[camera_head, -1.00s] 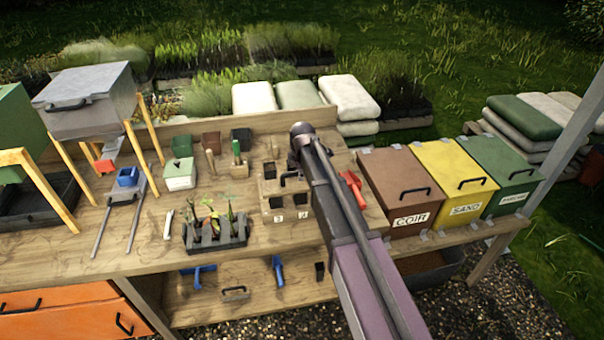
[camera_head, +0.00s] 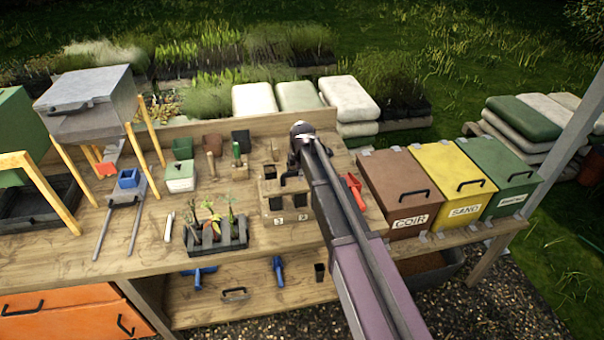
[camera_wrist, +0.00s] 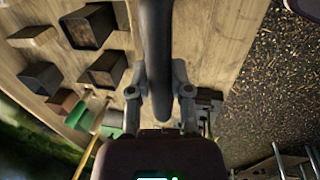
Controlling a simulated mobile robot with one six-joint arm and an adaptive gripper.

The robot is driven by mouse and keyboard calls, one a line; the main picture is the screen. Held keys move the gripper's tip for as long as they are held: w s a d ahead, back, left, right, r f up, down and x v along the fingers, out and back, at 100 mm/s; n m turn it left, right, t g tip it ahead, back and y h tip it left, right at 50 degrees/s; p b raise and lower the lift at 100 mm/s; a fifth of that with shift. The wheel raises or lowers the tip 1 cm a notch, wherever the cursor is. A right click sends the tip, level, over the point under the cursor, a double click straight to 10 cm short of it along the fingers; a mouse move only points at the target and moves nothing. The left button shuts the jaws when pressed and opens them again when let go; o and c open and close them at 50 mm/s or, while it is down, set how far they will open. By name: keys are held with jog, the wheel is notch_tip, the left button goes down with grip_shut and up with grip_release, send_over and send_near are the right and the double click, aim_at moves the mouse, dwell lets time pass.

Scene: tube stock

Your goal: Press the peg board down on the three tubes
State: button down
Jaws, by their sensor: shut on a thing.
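In the wrist view my gripper (camera_wrist: 161,92) is shut on a thick dark bar (camera_wrist: 155,40), which looks like the peg board's handle. A dark bent handle (camera_head: 291,178) also shows in the head view, just left of my arm, over a wooden block. This wooden block (camera_head: 271,212) has dark square openings and labels reading 3 and 2. Dark square tubes (camera_wrist: 88,25) show in the wrist view, left of the bar. My arm hides the block's right part. The pegs, and whether they touch the tubes, cannot be made out.
Black (camera_head: 240,139) and green (camera_head: 182,147) pots stand behind to the left. A seedling tray (camera_head: 215,242) lies left of the block, and a red tool (camera_head: 355,190) right of my arm. Brown (camera_head: 405,185) and yellow (camera_head: 452,172) bins stand farther right.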

jog(key=shift+r+p, duration=4.15)
jog(key=shift+r, duration=0.15)
jog(key=shift+f, duration=0.1)
